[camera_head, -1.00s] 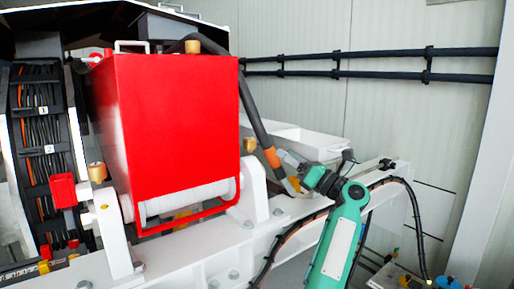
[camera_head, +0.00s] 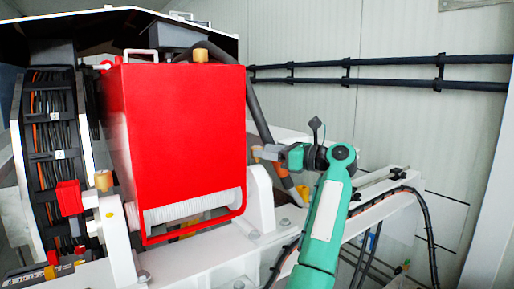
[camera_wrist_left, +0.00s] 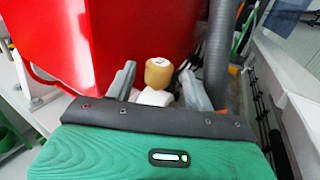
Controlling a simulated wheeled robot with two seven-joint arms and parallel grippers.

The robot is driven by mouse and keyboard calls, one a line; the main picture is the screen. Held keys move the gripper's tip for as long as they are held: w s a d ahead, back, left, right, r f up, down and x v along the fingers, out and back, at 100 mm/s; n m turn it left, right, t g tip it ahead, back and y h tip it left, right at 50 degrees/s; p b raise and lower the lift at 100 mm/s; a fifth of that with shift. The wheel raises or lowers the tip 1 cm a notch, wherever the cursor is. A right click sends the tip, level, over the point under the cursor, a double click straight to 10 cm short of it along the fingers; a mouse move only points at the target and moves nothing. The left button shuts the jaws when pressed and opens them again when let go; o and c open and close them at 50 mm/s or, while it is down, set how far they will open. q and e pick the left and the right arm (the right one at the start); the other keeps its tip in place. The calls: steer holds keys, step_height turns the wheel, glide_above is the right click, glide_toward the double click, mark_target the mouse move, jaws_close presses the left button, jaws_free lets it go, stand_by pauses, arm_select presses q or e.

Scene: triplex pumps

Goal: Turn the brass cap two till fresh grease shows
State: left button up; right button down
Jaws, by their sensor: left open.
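In the left wrist view a brass cap (camera_wrist_left: 158,72) with a pale marked top stands beside the red housing (camera_wrist_left: 100,50). The mark is too small to read surely. My left gripper (camera_wrist_left: 153,88) is open, with one grey finger on each side of the cap in the picture; I cannot tell whether they touch it. In the head view my left gripper (camera_head: 267,153) points left, just right of the red housing (camera_head: 175,140). Other brass caps show on top of the housing (camera_head: 201,56) and at its lower left (camera_head: 104,181). My right gripper is not in view.
A dark hose (camera_head: 258,115) runs down close behind my left gripper. A cable chain (camera_head: 52,150) stands at the left. Black pipes (camera_head: 400,74) cross the back wall. A white beam (camera_head: 375,205) with a black cable lies below my arm.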

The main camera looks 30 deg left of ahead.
mark_target(257, 147)
arm_select(q)
steer(key=shift+s+a, duration=0.15)
steer(key=shift+a, duration=1.8)
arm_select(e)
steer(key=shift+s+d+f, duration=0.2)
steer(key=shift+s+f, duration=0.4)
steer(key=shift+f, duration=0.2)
arm_select(q)
steer(key=c, duration=0.9)
steer(key=shift+c, duration=0.2)
steer(key=shift+f, duration=0.1)
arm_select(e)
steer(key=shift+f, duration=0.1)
